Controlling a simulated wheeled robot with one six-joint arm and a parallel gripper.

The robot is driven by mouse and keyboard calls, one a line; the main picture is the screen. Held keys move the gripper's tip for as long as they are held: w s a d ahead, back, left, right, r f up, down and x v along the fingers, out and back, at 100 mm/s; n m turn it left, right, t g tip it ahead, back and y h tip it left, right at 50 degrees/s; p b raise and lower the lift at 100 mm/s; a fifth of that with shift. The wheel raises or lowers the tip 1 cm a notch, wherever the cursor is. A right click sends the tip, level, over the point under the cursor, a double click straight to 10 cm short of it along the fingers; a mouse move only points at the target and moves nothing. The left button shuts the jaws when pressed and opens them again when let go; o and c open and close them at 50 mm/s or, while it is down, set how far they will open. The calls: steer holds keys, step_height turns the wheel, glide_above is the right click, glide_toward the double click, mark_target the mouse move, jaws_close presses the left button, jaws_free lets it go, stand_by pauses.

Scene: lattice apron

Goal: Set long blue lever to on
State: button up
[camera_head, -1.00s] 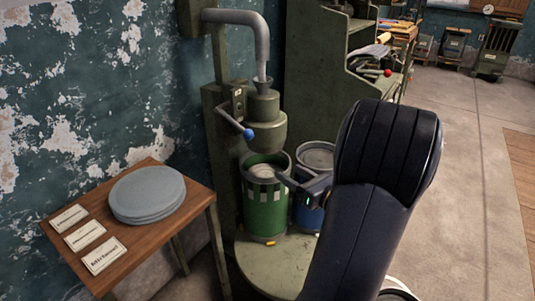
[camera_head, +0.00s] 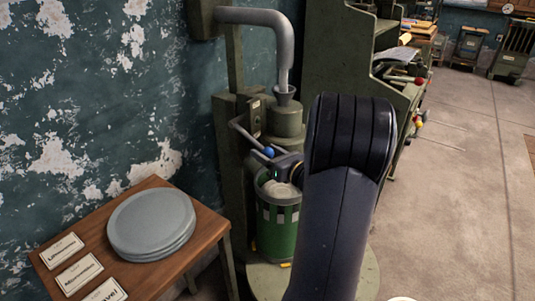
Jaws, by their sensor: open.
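The long lever is a grey rod (camera_head: 246,135) with a blue ball knob (camera_head: 269,152). It slopes down to the right from a small plate (camera_head: 255,116) on the green machine (camera_head: 288,122). My gripper (camera_head: 272,160) is open, right at the knob and just below and behind it in the picture. I cannot tell whether the fingers touch the knob or straddle it. My dark arm hides much of the gripper and the machine's right side. No on or off mark on the plate is readable.
A green bin (camera_head: 276,230) with pale contents stands below the machine's spout, under my gripper. A wooden table (camera_head: 205,225) at left holds stacked grey discs (camera_head: 150,222) and several label cards (camera_head: 60,251). A green shelf unit (camera_head: 335,60) stands behind. The floor at right is clear.

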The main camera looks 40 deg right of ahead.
jaws_close()
stand_by(0.7)
